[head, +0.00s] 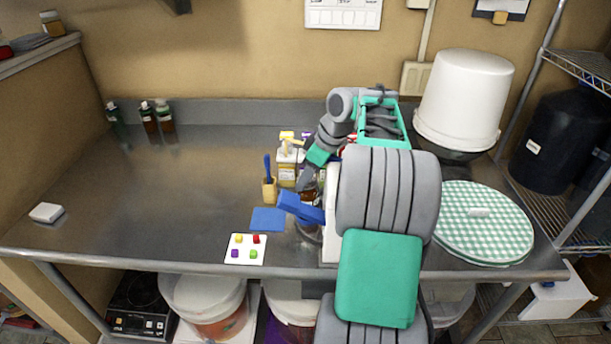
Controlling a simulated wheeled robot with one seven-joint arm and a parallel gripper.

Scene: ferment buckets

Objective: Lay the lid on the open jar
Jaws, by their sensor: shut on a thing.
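My gripper (306,186) points down near the middle of the table, partly hidden by my own arm. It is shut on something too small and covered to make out. Just below it is a small jar (309,199) with brown contents, mostly hidden; I cannot tell whether its mouth is open or whether it touches the gripper. A blue object (299,208) lies across the front of this spot. I cannot clearly pick out the lid.
A brush holder (269,190) and pump bottle (287,168) stand close behind and left. A blue pad (268,220) and a white card with coloured cubes (246,261) lie in front. A white bucket (463,95) and checkered round (460,235) are right. The left tabletop is mostly clear.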

